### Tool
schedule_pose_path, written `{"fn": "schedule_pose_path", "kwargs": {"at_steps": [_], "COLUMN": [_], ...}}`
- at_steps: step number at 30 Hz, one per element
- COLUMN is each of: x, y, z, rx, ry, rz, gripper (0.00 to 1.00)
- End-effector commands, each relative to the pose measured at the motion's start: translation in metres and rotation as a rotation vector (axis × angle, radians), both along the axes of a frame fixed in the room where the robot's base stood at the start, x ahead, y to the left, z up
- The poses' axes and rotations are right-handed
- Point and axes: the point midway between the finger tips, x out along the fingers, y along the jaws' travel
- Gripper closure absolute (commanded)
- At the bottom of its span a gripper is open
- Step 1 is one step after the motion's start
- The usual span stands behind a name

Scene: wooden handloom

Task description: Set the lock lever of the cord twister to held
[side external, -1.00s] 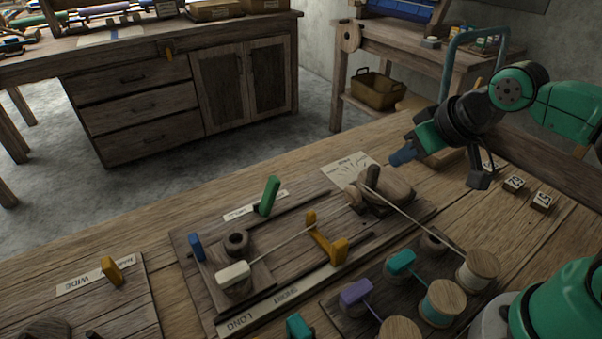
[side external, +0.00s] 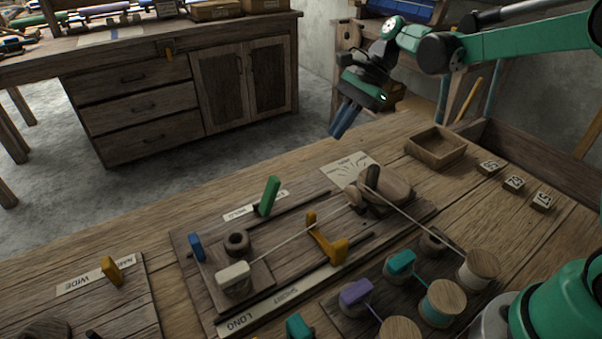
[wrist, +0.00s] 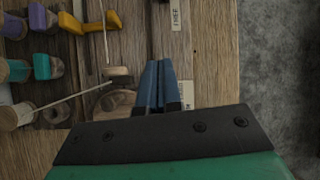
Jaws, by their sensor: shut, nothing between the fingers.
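The cord twister's board (side external: 205,290) lies on the bench with a cord stretched across it. A green lever (side external: 268,196) stands upright behind the cord, beside a pale label strip (side external: 240,213); its lettering is hard to read here. I take this as the lock lever, but cannot be sure of its setting. In the wrist view a strip end (wrist: 176,14) seems to read FREE; the green lever is not visible there. My gripper (side external: 340,130) is shut and empty, in the air beyond the board's back right. Its blue fingers also show in the wrist view (wrist: 155,85).
A round wooden block with a post (side external: 385,190) is at the board's right. Spools (side external: 443,303) fill the front right. An open wooden tray (side external: 436,146) sits at the back right.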

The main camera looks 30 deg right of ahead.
Motion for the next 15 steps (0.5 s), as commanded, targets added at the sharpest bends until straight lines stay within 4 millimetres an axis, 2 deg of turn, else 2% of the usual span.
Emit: {"fn": "schedule_pose_path", "kwargs": {"at_steps": [6, 15], "x": [0.0092, 0.0098], "y": [-0.0027, -0.0028], "z": [-0.0102, -0.0114], "rx": [0.066, 0.073], "ry": [0.107, 0.12], "rz": [-0.076, -0.085], "gripper": [1.0, 1.0]}}
